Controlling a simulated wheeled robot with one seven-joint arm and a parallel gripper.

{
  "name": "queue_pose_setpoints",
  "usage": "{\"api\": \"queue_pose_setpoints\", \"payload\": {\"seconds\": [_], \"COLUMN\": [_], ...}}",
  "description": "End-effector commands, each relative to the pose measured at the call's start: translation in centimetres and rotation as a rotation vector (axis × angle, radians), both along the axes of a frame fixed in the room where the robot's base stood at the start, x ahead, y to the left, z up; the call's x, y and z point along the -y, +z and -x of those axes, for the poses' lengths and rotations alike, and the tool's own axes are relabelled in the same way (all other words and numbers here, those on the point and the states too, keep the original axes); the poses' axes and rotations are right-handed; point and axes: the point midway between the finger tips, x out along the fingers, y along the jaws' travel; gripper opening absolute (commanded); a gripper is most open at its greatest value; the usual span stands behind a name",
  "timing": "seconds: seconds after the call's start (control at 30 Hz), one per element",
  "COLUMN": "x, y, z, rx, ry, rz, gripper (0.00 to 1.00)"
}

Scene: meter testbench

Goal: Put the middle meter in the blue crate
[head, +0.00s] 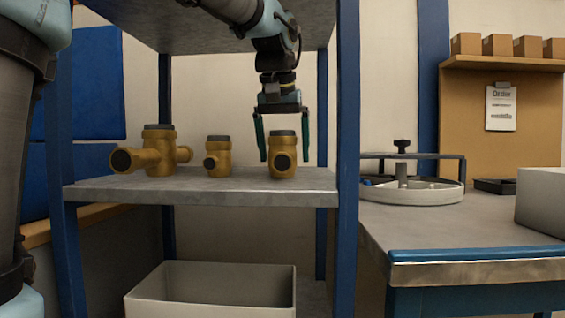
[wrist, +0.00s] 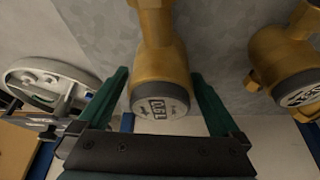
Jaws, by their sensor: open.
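Three brass meters with dark grey caps stand upright in a row on the grey shelf (head: 110,190). The left meter (head: 160,152) is the largest, the one at the centre of the row (head: 217,158) is the smallest, and the right meter (head: 283,158) is between them in size. My gripper (head: 284,161) points down over the right meter, open, with one green finger on each side of it. In the wrist view, the right meter (wrist: 160,75) lies between the open fingers (wrist: 159,75), and another meter (wrist: 285,65) is off to the right. No blue crate is in view.
Blue posts (head: 347,150) frame the shelf, with another shelf board above my gripper. A pale grey bin (head: 210,308) sits below. To the right, a bench (head: 430,225) carries a round white tray (head: 425,193) and a grey box (head: 542,212).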

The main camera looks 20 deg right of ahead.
Motion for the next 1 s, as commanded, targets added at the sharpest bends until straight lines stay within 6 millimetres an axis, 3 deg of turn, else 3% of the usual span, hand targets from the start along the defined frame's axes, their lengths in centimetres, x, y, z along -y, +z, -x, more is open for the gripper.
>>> {"api": "queue_pose_setpoints", "payload": {"seconds": [0.3, 1.0], "x": [0.12, 0.08], "y": [-0.54, -0.53], "z": [-0.19, -0.17], "rx": [0.0, 0.0], "ry": [0.001, 0.001], "rz": [0.002, 0.0], "gripper": [1.0, 0.21]}}
